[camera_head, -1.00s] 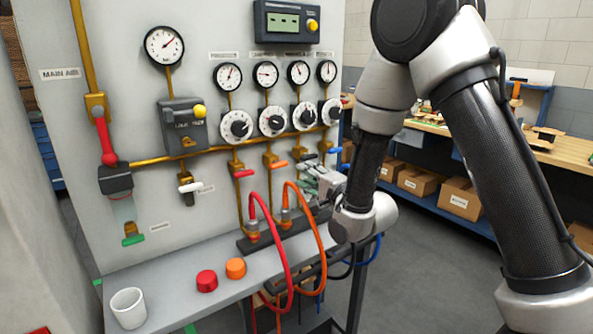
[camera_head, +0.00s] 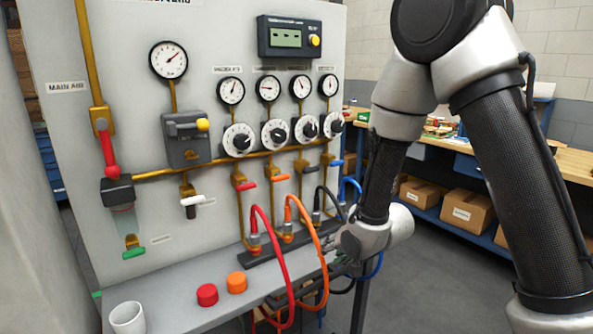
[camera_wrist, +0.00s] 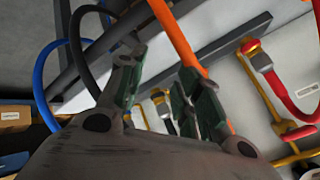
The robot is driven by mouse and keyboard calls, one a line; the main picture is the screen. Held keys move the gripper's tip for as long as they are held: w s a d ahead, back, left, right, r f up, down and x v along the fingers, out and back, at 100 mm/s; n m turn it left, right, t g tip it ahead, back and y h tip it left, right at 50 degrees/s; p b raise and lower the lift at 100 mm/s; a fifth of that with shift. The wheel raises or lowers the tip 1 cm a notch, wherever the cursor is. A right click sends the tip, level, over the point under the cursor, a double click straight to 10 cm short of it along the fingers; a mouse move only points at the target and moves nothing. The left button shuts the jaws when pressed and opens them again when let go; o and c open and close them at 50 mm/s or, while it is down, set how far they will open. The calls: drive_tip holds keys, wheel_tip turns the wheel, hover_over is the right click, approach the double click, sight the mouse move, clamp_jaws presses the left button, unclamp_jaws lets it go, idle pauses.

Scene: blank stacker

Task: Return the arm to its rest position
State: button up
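My gripper (camera_wrist: 158,85) shows in the wrist view with its two green-padded fingers apart and nothing between them. In the head view it is at the front of the bench beside the orange hose (camera_head: 321,232), mostly hidden by my wrist. The orange hose also passes behind the fingers in the wrist view (camera_wrist: 176,45). My arm is bent, reaching down from the upper right toward the panel's hose row. Whether a finger touches a hose cannot be told.
A red hose (camera_head: 283,232), a black hose (camera_head: 330,190) and a blue hose (camera_head: 352,183) loop near my wrist. The gauge panel (camera_head: 225,45) stands behind. A white cup (camera_head: 127,318) and red (camera_head: 207,294) and orange (camera_head: 237,282) caps sit on the bench. Floor at right is clear.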

drive_tip(key=s+d+r+n+g+h, duration=0.2)
drive_tip(key=s+d+r+n+g, duration=0.15)
drive_tip(key=s+d, duration=0.3)
drive_tip(key=s+d+r+n+g+h, duration=0.2)
drive_tip(key=s+d+r, duration=0.2)
drive_tip(key=s+d, duration=0.25)
drive_tip(key=s+d+r+m+t, duration=0.1)
drive_tip(key=s+d+r, duration=0.5)
drive_tip(key=r, duration=0.2)
drive_tip(key=s+d+r+m+t, duration=0.1)
drive_tip(key=s+d+r, duration=0.5)
drive_tip(key=r, duration=0.3)
drive_tip(key=shift+s+d+h, duration=0.3)
drive_tip(key=shift+s+d, duration=0.1)
drive_tip(key=shift+s, duration=0.1)
